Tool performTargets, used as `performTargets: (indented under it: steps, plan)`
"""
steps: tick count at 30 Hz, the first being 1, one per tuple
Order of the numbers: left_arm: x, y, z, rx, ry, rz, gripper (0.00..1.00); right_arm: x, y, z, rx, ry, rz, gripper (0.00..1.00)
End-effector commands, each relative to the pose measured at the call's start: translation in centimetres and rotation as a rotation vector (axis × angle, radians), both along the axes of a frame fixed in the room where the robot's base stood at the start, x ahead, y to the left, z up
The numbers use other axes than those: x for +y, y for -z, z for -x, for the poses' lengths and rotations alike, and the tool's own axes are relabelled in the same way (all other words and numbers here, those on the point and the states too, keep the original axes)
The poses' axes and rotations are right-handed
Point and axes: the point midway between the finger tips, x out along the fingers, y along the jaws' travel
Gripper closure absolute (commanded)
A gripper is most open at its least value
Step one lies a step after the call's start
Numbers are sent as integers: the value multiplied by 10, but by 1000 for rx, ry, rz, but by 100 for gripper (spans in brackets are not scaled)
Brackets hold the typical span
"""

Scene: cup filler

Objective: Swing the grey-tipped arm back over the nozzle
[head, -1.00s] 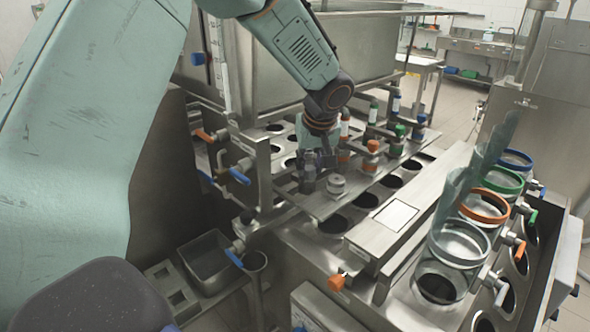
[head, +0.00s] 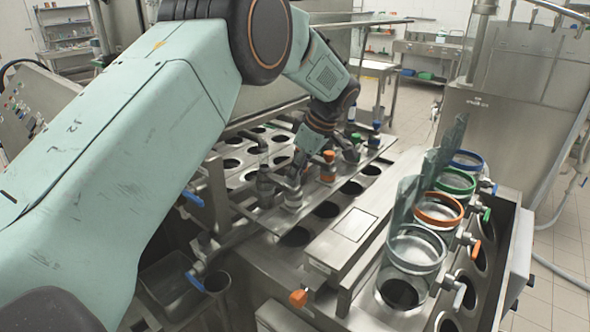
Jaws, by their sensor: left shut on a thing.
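My left gripper (head: 299,163) reaches down from the upper middle to the metal plate. It is shut on the grey-tipped arm, whose held part is mostly hidden by the fingers. A dark grey upright post (head: 264,180) stands just left of the gripper. The short grey nozzle (head: 293,195) stands on the plate right under the fingertips. From this angle the grey-tipped arm seems to be at or close above it, but I cannot tell whether it is lined up. My right gripper is not in view.
An orange-marked nozzle (head: 328,167) and others with green and blue stand farther along the plate. Clear cups with a grey ring (head: 416,256), orange ring (head: 439,211), green ring (head: 455,181) and blue ring (head: 468,160) stand at the right. Open floor lies beyond.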

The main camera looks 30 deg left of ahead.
Motion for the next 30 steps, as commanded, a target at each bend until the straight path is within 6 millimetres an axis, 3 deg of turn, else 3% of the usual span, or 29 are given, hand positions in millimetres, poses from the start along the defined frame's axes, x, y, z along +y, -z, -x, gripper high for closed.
performTargets:
  steps: [18,19,22,30]
  plan:
    - [2,-1,1,-6,-38,-2,100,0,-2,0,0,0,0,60]
    - [2,-1,1,-6,-38,-2,72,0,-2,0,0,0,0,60]
    - [2,-1,1,-6,-38,-2,64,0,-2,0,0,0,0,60]
    - [1,0,1,-4,-37,-1,63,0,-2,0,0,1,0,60]
